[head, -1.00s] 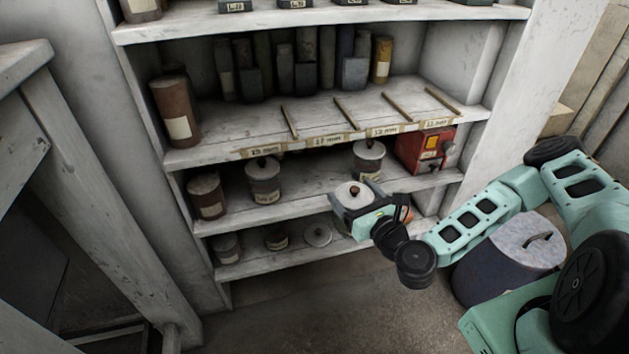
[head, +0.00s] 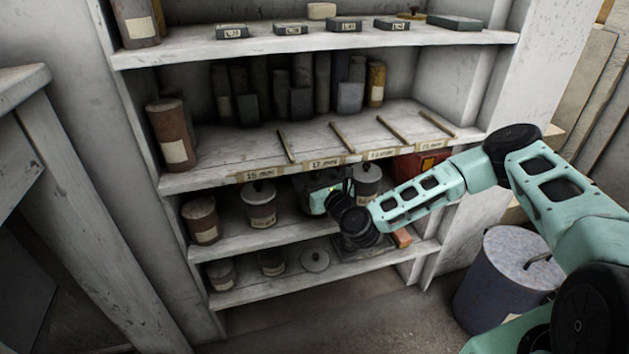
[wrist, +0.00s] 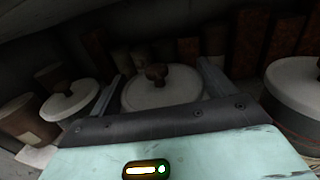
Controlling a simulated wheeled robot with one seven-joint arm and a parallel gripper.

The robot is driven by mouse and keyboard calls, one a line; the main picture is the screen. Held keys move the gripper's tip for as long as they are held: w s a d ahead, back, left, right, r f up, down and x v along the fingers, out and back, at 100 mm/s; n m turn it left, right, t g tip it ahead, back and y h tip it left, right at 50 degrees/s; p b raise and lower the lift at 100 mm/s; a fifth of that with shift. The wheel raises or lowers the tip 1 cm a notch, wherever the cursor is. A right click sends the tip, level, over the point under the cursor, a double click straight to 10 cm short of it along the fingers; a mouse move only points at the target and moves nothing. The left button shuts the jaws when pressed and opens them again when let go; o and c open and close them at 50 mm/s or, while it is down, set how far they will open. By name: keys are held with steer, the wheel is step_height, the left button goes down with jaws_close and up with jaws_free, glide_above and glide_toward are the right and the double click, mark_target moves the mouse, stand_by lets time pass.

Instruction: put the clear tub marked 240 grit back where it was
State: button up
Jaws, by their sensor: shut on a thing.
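My gripper (head: 322,194) is inside the third shelf down, in the gap between two lidded tubs. In the wrist view its two fingers (wrist: 163,78) are shut on a round tub (wrist: 165,92) with a pale lid and a brown knob. The held tub looks upright. In the head view it is mostly hidden behind my gripper and wrist. No marking can be read on it, and I cannot tell whether its base touches the shelf board.
A lidded tub (head: 260,206) stands left of my gripper and another (head: 367,181) close on its right. A brown tub (head: 201,219) stands further left. A red box (head: 425,163) is partly behind my arm. The shelf above, with label strips (head: 325,162), is close overhead.

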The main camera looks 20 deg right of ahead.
steer(key=shift+w+f, duration=0.15)
steer(key=shift+f, duration=0.1)
